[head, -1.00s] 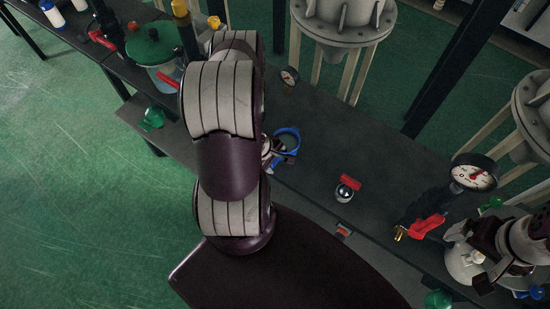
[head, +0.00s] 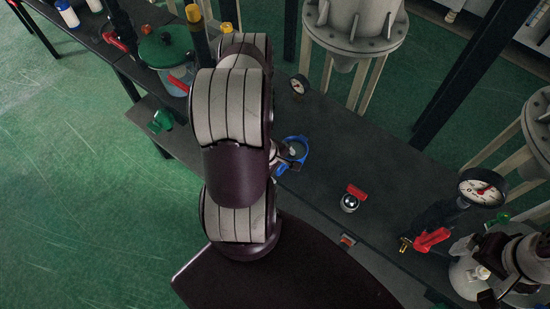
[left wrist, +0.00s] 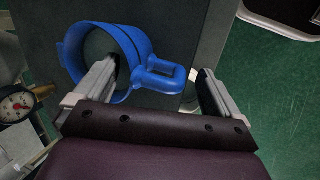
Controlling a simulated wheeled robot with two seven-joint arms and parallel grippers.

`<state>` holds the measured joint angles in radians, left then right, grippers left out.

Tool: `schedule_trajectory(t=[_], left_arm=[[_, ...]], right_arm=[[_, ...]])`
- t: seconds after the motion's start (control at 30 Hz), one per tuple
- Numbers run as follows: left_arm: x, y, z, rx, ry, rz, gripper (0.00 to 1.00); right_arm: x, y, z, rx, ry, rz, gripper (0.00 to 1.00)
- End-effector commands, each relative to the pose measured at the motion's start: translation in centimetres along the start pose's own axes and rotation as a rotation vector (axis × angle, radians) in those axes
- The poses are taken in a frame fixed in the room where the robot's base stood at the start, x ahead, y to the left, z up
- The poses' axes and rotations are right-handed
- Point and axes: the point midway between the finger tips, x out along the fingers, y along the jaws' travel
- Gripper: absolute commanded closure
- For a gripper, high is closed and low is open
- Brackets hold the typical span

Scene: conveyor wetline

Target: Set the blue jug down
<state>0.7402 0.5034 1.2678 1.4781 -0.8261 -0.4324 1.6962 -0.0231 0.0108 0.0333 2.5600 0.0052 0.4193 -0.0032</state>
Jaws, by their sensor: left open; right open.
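The blue jug (head: 300,146) stands on the dark bench, just right of my left arm in the head view. In the left wrist view the jug (left wrist: 137,42) shows its round open mouth, with its handle (left wrist: 165,76) pointing right. My left gripper (left wrist: 157,88) is open, its fingers spread on both sides of the handle; the left finger overlaps the jug's mouth. Whether a finger touches the jug cannot be told. In the head view this gripper (head: 281,160) is partly hidden by my arm. My right gripper (head: 486,290) is open at the lower right, partly cut off.
A red-handled valve (head: 350,202) and a small gauge (head: 299,85) are on the bench. A large gauge (head: 482,188) and another red-handled valve (head: 428,240) stand at right. A green-lidded vessel (head: 166,50) is at upper left.

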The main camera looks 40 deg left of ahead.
Motion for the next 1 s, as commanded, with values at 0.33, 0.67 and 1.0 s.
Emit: schedule_trajectory(t=[0.33, 0.67, 1.0], left_arm=[[-8.4, 0.1, 0.0, -0.002, 0.001, 0.001, 0.03], [-11.0, 0.9, -0.1, 0.068, 0.020, -0.014, 0.03], [-24.0, 10.2, 12.3, 1.345, 0.032, -0.276, 0.03]], right_arm=[[-1.3, 0.0, -0.1, 0.000, 0.000, 0.000, 0.00], [-1.6, 0.0, -0.2, 0.000, 0.000, 0.000, 0.00], [-1.5, 0.0, -0.2, 0.000, 0.000, 0.000, 0.00]])
